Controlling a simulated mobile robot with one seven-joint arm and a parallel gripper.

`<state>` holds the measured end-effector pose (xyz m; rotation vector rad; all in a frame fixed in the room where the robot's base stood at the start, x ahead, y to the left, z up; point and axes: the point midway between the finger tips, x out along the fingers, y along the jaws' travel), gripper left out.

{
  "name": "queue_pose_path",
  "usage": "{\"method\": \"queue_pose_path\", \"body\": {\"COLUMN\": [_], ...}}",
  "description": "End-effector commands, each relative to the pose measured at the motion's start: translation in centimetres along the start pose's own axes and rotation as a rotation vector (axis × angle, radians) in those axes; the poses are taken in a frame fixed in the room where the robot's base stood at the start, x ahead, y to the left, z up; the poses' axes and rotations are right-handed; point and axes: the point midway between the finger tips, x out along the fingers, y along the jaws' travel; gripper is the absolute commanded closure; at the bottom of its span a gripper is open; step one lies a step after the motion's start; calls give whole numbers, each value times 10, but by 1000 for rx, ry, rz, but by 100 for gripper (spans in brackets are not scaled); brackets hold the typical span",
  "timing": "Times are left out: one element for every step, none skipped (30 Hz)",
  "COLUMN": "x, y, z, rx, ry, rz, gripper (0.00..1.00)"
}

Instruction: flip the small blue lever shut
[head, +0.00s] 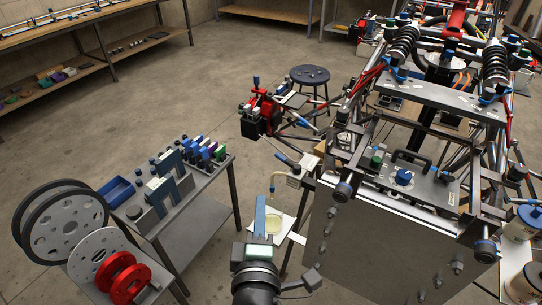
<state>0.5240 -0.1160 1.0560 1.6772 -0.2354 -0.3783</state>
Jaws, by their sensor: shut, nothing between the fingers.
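A small blue piece (272,187) shows on the thin yellow hose left of the chassis front. It may be the small blue lever, but it is too small to tell how it is turned. The hose (278,175) comes from a pale block (302,172) and hangs over a pale tray (286,227) with yellowish content. My gripper (260,200) reaches up from the bottom middle, with a blue, narrow end. It looks shut and empty, and overlaps the tray's left part in the picture. I cannot tell whether it touches anything.
The tube chassis (390,240) with its grey front plate fills the right. A cart (195,215) with several tools and a blue bin (115,192) stands at the left, reels in front of it. A black stool (310,75) stands behind. Open floor lies at the upper left.

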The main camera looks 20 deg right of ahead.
Motion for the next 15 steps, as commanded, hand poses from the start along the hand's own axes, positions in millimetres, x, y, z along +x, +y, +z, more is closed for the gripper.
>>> {"method": "queue_pose_path", "body": {"x": [0, 0, 0, 0, 0, 0, 0, 1, 2, 4, 6, 10, 14, 18, 24], "y": [-1, -1, -1, -1, -1, -1, -1, -1, 0, 0, 0, 0, 1, 0, 2], "z": [0, 0, 0, 0, 0, 0, 0, 0, 0, 0, 0, 0, 0, 0, 0], "rx": [0, 0, 0, 0, 1, 1, 1, 1, 2, 2, 2, 3, 3, 3, 3], "ry": [0, 0, 0, 0, 0, 0, 0, 0, 0, 0, 0, 0, -1, -1, -2], "rz": [-1, 0, 0, 0, 0, 0, 0, 0, 0, 0, 0, 0, 1, 0, 1], "gripper": [100, 100, 100, 100, 100, 100, 100, 100, 100, 100, 100, 100, 100, 100, 100]}}
